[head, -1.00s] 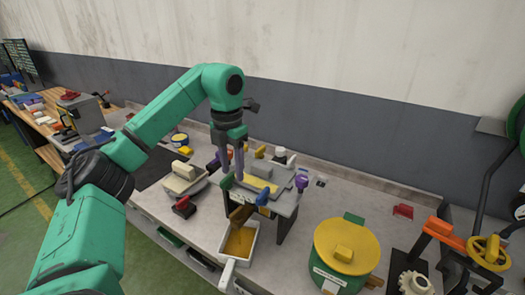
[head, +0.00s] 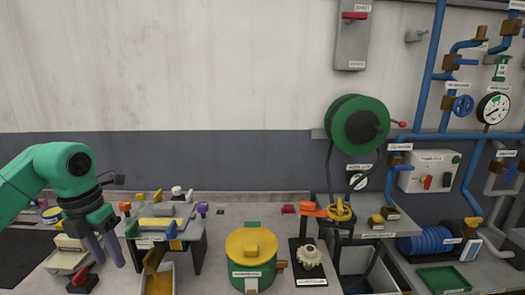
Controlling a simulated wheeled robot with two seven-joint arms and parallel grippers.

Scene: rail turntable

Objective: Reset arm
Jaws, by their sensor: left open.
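My left gripper (head: 104,250) is at the lower left of the head view, pointing down. Its two purple-grey fingers are apart and nothing shows between them. It is just left of a small grey bench fixture (head: 165,227) with yellow, purple and blue parts on it. The green upper part of my left arm comes in from the left edge. My right gripper is not in view.
Below the fixture is a tray with yellow contents (head: 159,284). A green pot with a yellow lid (head: 251,256) stands to its right, then a white gear (head: 309,257). A green hose reel (head: 358,124) and blue pipes (head: 428,90) are on the right wall.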

